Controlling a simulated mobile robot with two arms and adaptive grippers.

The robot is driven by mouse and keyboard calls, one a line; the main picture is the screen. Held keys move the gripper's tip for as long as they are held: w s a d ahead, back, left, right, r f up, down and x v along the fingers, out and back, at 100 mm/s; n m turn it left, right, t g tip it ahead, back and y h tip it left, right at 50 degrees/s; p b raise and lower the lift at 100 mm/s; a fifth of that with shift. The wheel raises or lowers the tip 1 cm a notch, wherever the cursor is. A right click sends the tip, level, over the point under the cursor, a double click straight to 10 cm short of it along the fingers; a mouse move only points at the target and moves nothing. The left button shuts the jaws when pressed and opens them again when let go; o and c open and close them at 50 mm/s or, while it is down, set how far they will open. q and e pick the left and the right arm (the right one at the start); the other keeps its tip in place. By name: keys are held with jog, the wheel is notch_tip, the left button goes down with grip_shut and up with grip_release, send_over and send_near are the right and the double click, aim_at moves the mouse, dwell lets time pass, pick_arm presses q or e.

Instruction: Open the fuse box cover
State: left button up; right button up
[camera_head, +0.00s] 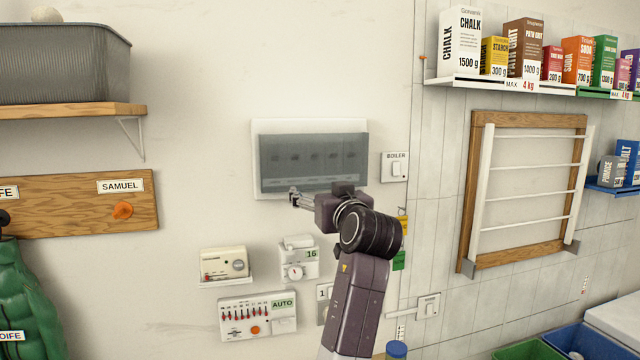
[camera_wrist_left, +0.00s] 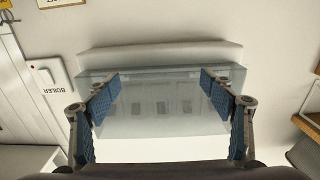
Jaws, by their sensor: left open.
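The fuse box (camera_head: 310,126) is a white box on the wall, with a smoky see-through cover (camera_head: 290,160) over a row of switches. The cover looks down over the front; I cannot tell if it is slightly ajar. My left gripper (camera_head: 294,198) is at the cover's lower edge, its fingers open. In the left wrist view the open fingers (camera_wrist_left: 162,80) are spread in front of the cover (camera_wrist_left: 160,120), with nothing clearly held between them. Contact with the cover is unclear. The right gripper is not in view.
A boiler switch (camera_head: 395,167) is right of the fuse box. A thermostat (camera_head: 224,264), a timer dial (camera_head: 298,260) and a control panel (camera_head: 258,316) are below. A shelf with a grey basket (camera_head: 62,65) is at upper left.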

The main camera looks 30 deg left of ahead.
pick_arm(q)
jog(key=shift+w+a, duration=0.15)
jog(key=shift+w, duration=0.05)
jog(key=c, duration=1.7)
